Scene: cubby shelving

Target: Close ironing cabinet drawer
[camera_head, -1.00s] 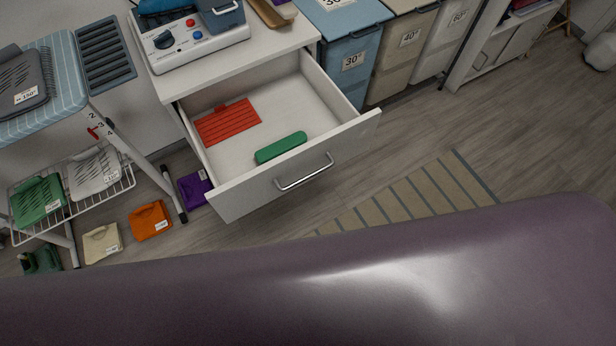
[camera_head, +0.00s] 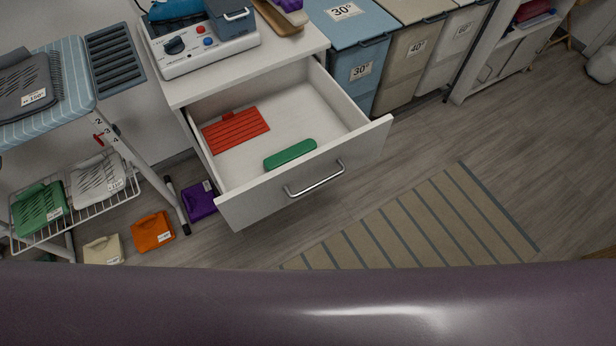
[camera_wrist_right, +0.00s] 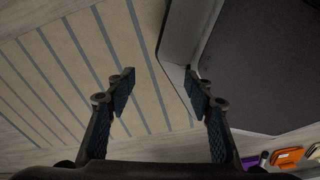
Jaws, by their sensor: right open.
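The ironing cabinet (camera_head: 190,92) stands at the upper middle of the head view. Its white drawer (camera_head: 262,203) is pulled well out, with a silver bar handle (camera_head: 315,180) on its front. A red ribbed pad (camera_head: 236,130) and a green block (camera_head: 290,154) lie inside. My right gripper (camera_wrist_right: 162,92) shows only in the right wrist view; its fingers are apart with nothing between them, above the striped mat. My left gripper is in no view. A large dark panel with a pale rim fills the upper right of the wrist view; I cannot tell what it is.
A striped mat (camera_head: 420,225) lies on the floor right of the drawer. Labelled bins, a blue one (camera_head: 358,72) nearest, stand right of the cabinet. An ironing board (camera_head: 60,110) stands left. A purple item (camera_head: 200,200) and an orange item (camera_head: 151,230) lie on the floor.

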